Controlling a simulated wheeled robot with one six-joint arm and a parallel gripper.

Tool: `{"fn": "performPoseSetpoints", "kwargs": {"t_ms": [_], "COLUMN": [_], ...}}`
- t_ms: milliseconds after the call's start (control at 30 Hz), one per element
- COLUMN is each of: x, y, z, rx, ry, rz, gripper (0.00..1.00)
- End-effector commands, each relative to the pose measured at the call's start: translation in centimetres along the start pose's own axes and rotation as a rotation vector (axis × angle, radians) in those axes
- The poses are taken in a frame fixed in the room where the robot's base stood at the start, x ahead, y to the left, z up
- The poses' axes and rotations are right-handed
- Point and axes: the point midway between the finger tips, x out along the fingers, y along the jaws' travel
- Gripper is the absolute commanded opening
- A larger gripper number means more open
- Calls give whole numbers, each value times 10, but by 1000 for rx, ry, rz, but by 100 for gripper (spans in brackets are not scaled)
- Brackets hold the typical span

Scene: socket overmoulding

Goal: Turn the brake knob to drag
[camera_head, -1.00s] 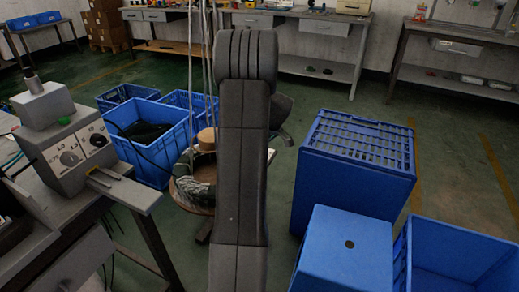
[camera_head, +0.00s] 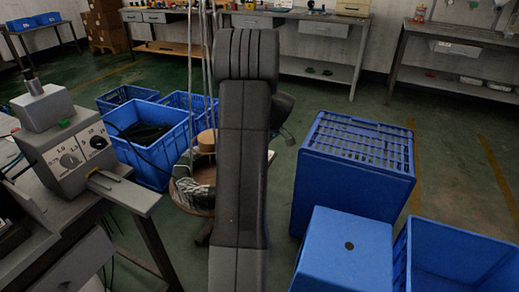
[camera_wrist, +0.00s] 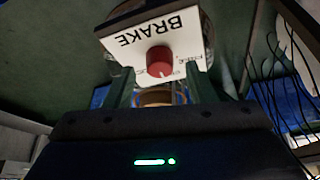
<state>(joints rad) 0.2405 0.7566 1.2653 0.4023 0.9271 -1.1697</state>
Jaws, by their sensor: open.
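In the wrist view a red round brake knob (camera_wrist: 160,62) sits on a white plate (camera_wrist: 186,48) marked BRAKE, which appears upside down. Small markings beside the knob are too blurred to read, so its setting cannot be told. My gripper (camera_wrist: 160,82) is open, with one dark finger on each side below the knob in the picture. The knob appears beyond the fingertips, in line with the gap between them, and nothing is gripped. In the head view my arm fills the middle and hides the gripper and the knob.
Blue crates (camera_head: 355,150) crowd the right, and another blue crate (camera_head: 150,160) stands left of my arm. A round wooden stand (camera_head: 195,198) is partly hidden by my arm. Thin cables (camera_wrist: 285,75) hang right in the wrist view.

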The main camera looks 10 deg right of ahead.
Motion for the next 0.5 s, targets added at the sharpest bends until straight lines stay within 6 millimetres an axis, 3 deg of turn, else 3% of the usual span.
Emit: {"fn": "performPoseSetpoints", "kwargs": {"t_ms": [300, 500], "x": [-76, -109], "y": [1, 1], "z": [-1, 0], "rx": [1, 0], "ry": [2, 0], "rz": [4, 3], "gripper": [51, 51]}}
